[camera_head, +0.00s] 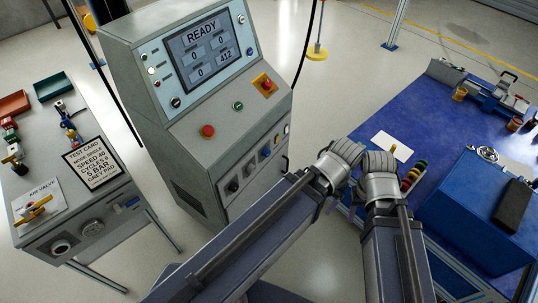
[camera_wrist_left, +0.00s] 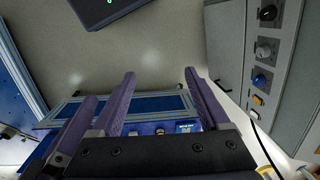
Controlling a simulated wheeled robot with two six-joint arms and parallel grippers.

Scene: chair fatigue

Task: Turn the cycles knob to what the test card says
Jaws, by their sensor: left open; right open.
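The test card (camera_head: 93,162) lies on the grey bench at left and reads mode single, speed 40, cycles 6, 5 bar, grey pad. The grey console (camera_head: 185,130) has a row of knobs (camera_head: 249,170) low on its front; their labels are too small to read, so I cannot tell which is the cycles knob. My left gripper (camera_wrist_left: 160,85) is open and empty, apart from the knobs. My right gripper (camera_head: 377,168) is open in front of the blue table; its fingers are mostly hidden.
The console screen (camera_head: 205,52) shows READY with 0, 0, 0 and 412. A red button (camera_head: 207,131) and a yellow-backed red switch (camera_head: 265,85) sit above the knobs. The blue table (camera_head: 430,120) at right carries a blue box (camera_head: 470,205). Open floor lies between console and table.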

